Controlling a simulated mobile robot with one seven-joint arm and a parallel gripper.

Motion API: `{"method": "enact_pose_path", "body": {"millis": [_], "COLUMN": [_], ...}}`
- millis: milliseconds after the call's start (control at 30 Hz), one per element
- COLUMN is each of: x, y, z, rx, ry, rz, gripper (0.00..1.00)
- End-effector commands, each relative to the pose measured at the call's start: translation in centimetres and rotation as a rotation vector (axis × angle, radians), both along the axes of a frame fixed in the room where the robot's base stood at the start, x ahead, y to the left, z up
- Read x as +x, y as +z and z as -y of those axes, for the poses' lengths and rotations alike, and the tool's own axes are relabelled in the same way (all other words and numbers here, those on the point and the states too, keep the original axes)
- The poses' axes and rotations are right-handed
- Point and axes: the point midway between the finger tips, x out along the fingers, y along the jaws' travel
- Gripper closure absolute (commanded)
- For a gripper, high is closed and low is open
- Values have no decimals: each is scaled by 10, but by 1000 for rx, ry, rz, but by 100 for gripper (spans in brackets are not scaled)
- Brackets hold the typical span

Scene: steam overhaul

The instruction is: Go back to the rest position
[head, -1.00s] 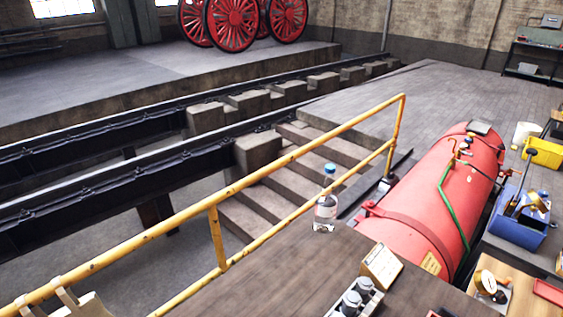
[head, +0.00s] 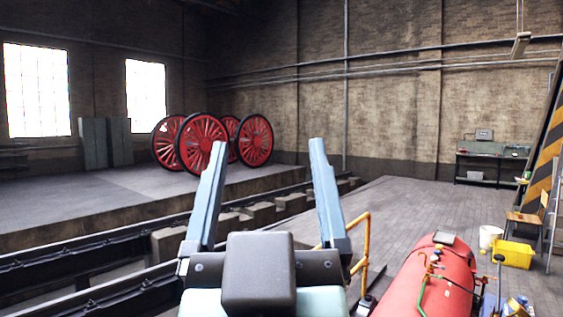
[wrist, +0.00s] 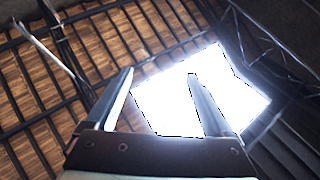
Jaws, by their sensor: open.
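My gripper (head: 268,185) is raised in the lower middle of the head view. Its two fingers point up and stand wide apart, with nothing between them. In the wrist view, the same open fingers (wrist: 162,95) point toward the roof and a bright skylight (wrist: 200,95). My gripper touches nothing that I can see.
A red boiler (head: 425,285) lies at the lower right, beside a yellow handrail (head: 363,240). Red spoked wheels (head: 195,145) stand on the raised platform (head: 70,205) at the left. A yellow bin (head: 514,255) and a workbench (head: 490,165) are at the right.

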Motion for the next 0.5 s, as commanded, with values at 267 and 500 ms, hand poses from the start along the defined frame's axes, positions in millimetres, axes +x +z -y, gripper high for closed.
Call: {"method": "enact_pose_path", "body": {"millis": [267,500], "x": [-40,-40], "y": [45,44], "z": [11,11], "rx": [34,34], "ry": [2,3], "rz": [188,185], "gripper": [14,14]}}
